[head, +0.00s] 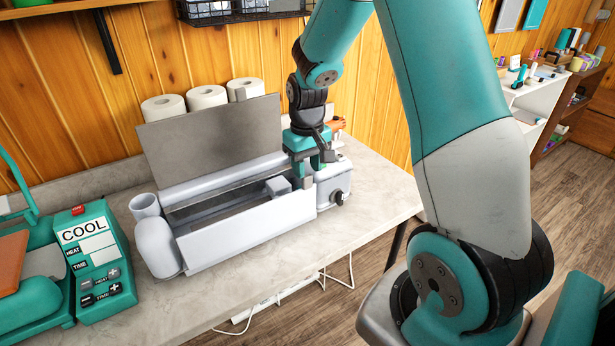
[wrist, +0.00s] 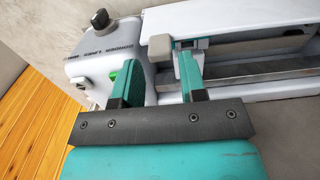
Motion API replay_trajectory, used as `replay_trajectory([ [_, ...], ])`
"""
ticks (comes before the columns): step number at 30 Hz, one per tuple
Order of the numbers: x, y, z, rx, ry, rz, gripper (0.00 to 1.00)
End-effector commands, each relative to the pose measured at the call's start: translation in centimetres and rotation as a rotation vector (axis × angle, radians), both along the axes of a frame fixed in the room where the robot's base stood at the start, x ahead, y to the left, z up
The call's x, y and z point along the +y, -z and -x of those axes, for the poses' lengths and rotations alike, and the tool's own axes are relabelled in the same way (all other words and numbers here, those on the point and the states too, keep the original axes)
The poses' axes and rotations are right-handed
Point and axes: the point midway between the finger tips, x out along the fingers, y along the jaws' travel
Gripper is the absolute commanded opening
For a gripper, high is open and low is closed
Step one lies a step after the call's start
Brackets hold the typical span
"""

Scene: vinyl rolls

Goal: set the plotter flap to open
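The plotter is a long pale-grey machine on the counter, with a long white front panel (head: 245,232) and an open trough behind it. A flat grey panel (head: 212,138) stands upright, leaning back, behind the trough. I cannot tell for certain which panel is the flap. My gripper (head: 316,176) points down at the plotter's right end, beside the end unit (head: 334,180) with its dark knob. In the wrist view my gripper (wrist: 158,75) has its fingers apart, with nothing clearly held. One finger is by the end unit's green button (wrist: 113,78), the other by a small grey block (wrist: 190,46); contact is unclear.
White paper rolls (head: 207,98) stand behind the upright panel against the wood wall. A teal heat press with a COOL display (head: 84,232) is left of the plotter. The counter (head: 375,190) is clear to the right. A wire basket (head: 240,12) hangs above.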

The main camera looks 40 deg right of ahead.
Motion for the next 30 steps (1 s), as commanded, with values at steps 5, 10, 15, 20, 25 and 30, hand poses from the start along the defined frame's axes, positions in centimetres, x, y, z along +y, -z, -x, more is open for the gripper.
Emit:
replay_trajectory([
  [5,0.0,2.7,0.0,0.003,-0.001,-0.001,0.38],
  [10,0.0,3.9,0.0,0.001,-0.001,0.000,0.38],
  [15,0.0,4.0,0.0,-0.001,-0.001,0.000,0.38],
  [20,0.0,4.0,0.0,-0.001,0.000,0.000,0.29],
  [25,0.0,4.0,0.0,-0.001,0.000,0.000,0.00],
  [30,0.1,4.1,-0.2,-0.006,-0.001,0.001,0.00],
])
